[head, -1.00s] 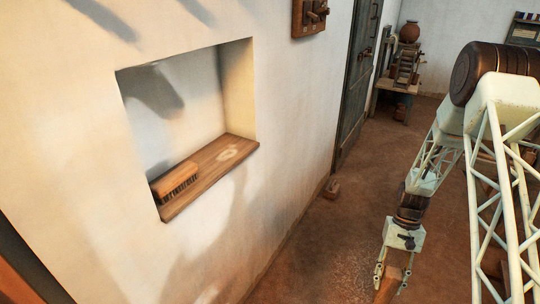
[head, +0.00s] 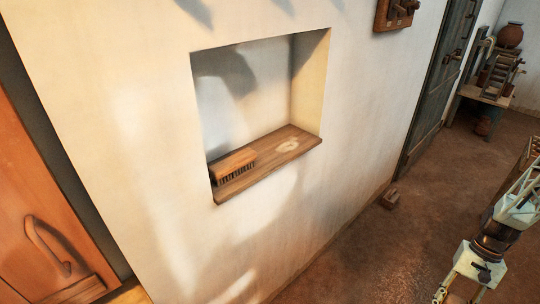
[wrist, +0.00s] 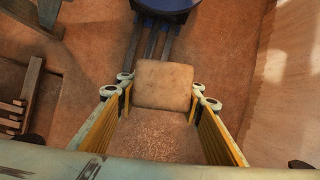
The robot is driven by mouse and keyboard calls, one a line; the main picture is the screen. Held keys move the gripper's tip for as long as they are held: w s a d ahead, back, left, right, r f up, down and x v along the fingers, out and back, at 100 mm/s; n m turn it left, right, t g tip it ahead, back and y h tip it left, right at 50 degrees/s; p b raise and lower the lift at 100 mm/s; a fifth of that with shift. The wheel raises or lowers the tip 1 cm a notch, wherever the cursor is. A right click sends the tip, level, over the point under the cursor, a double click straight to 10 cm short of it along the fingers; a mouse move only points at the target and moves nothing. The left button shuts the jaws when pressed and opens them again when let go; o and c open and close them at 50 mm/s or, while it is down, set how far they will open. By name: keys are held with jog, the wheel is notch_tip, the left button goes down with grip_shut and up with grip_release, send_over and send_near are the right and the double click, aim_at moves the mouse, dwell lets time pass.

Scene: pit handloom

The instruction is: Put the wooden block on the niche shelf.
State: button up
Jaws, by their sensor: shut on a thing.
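The wooden block (wrist: 163,85) shows in the wrist view as a pale brown, squared piece between my fingertips. My gripper (wrist: 162,98) is shut on it, with a finger on each side. In the head view my gripper (head: 460,294) is at the bottom right edge, low over the floor and well to the right of the niche; the picture edge cuts off most of the block there. The niche shelf (head: 262,166) is a brown wooden board at the bottom of the wall recess. A pale patch (head: 292,146) marks its right part.
A wooden brush (head: 233,163) with dark bristles lies on the shelf's left end. The shelf's middle and right are free. The niche's side walls bound it. An orange wooden panel (head: 45,215) stands at left.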

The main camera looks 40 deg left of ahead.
jog(key=w+a+r+m+t+y+p, duration=0.1)
jog(key=w+a+r+m+y+p, duration=0.3)
jog(key=a+r, duration=0.8)
jog(key=a+r+m+t+h+p, duration=0.1)
jog(key=a+r+m+p, duration=0.3)
jog(key=a+r, duration=0.8)
jog(key=s+a+r+m+t+p, duration=0.1)
jog(key=s+a+r+m+p, duration=0.2)
jog(key=a+r, duration=0.9)
jog(key=s+a+r+m+t+y+p, duration=0.1)
jog(key=s+a+r+m+t+p, duration=0.1)
jog(key=s+a+r+m, duration=0.5)
jog(key=a+r+m+p, duration=0.1)
jog(key=a+r, duration=0.4)
jog(key=a, duration=0.7)
jog(key=shift+m+y, duration=0.3)
jog(key=w+a+p, duration=0.2)
jog(key=a+p, duration=0.1)
jog(key=a, duration=1.4)
jog(key=shift+w+a, duration=0.3)
jog(key=shift+a, duration=0.1)
jog(key=shift+f, duration=0.1)
